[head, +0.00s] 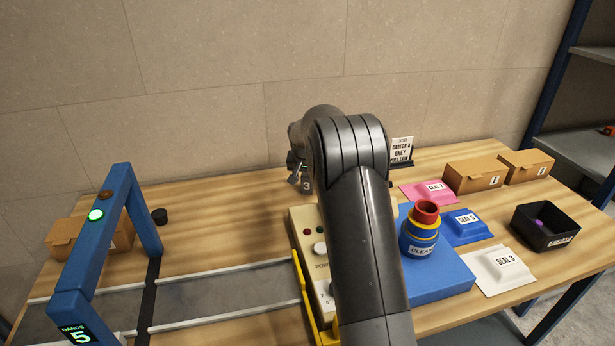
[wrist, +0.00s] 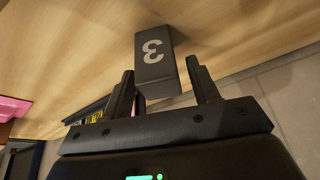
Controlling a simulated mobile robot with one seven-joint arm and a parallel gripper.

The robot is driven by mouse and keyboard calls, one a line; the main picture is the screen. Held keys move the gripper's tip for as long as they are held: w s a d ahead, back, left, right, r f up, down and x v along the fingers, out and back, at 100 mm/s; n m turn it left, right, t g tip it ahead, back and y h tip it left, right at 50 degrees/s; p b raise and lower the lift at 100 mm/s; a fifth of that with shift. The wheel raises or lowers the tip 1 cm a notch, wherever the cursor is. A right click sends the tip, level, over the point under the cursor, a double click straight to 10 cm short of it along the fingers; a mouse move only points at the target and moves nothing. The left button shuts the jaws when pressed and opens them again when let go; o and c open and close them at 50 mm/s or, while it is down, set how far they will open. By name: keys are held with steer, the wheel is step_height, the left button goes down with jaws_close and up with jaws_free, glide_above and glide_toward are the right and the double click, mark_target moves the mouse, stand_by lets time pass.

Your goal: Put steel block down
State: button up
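A dark grey steel block marked 3 (wrist: 157,58) stands between my gripper's fingers in the wrist view, with its far end against the wooden tabletop. A slim gap seems to show on each side of it, so my gripper (wrist: 163,85) looks open around it. In the head view the block (head: 307,186) is a small dark piece with a 3, mostly hidden behind my arm. My gripper (head: 296,170) shows only in part there, just above and left of the block.
A cream control box (head: 305,225) and a blue base with a red-topped yellow-and-blue stack (head: 424,215) stand nearer. Pink (head: 428,192), blue (head: 466,226) and white (head: 503,270) seal pieces, cartons and a black bin (head: 545,226) lie right. A blue arch (head: 125,205) spans the left track.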

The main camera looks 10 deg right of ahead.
steer(key=s+a+r, duration=0.3)
steer(key=s+r, duration=1)
steer(key=r, duration=0.5)
steer(key=s+a+r+n+t+y, duration=0.1)
steer(key=s+a+r+n, duration=0.15)
steer(key=s, duration=1.15)
steer(key=shift+n+t+y, duration=0.3)
steer(key=shift+n+y, duration=0.1)
steer(key=shift+n, duration=0.55)
steer(key=s+f, duration=0.1)
steer(key=s, duration=0.6)
steer(key=s+a+f, duration=0.1)
steer(key=s+f, duration=0.1)
steer(key=s, duration=0.5)
steer(key=s+f, duration=0.1)
steer(key=s, duration=0.7)
steer(key=shift+a+f, duration=0.25)
steer(key=shift+f, duration=0.05)
